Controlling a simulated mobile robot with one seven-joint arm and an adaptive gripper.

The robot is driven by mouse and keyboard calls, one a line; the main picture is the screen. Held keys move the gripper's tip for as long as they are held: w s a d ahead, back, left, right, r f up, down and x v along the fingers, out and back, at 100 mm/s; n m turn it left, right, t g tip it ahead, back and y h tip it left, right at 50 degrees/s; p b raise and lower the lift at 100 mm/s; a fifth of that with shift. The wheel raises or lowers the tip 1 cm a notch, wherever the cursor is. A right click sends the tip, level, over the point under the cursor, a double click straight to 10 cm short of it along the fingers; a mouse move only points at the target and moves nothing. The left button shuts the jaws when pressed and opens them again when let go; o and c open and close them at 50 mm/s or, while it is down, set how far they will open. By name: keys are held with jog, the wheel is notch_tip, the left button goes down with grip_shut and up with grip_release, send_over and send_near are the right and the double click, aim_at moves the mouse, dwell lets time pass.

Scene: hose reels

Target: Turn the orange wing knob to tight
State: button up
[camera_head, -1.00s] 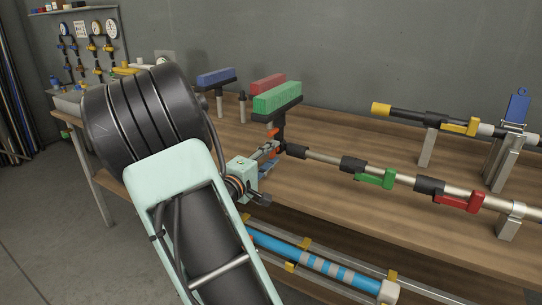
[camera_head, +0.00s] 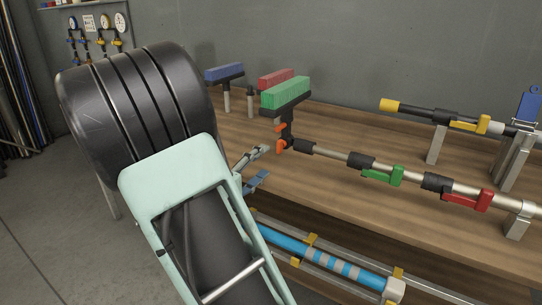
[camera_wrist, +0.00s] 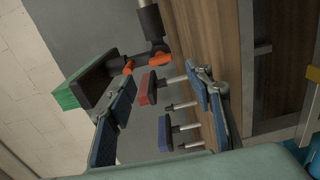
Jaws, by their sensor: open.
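The orange wing knob (camera_head: 281,146) sits on the dark joint just below the green brush head (camera_head: 286,93), at the near end of a pole. In the head view, one orange wing shows high on the joint and another low. The knob (camera_wrist: 128,67) also shows in the wrist view, beyond the fingertips. My gripper (camera_head: 264,161) is open and empty, to the left of the knob and apart from it. In the wrist view, my gripper (camera_wrist: 160,80) has its two blue-padded fingers spread wide. My arm hides the gripper's body in the head view.
The pole carries a green lever (camera_head: 380,175) and a red lever (camera_head: 467,200) along the wooden bench (camera_head: 330,185). Blue (camera_head: 223,72) and red (camera_head: 275,79) brush heads stand behind. A blue tube (camera_head: 330,264) lies below the bench edge.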

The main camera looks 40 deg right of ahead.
jog(key=shift+v, duration=1.5)
jog(key=shift+d, duration=0.1)
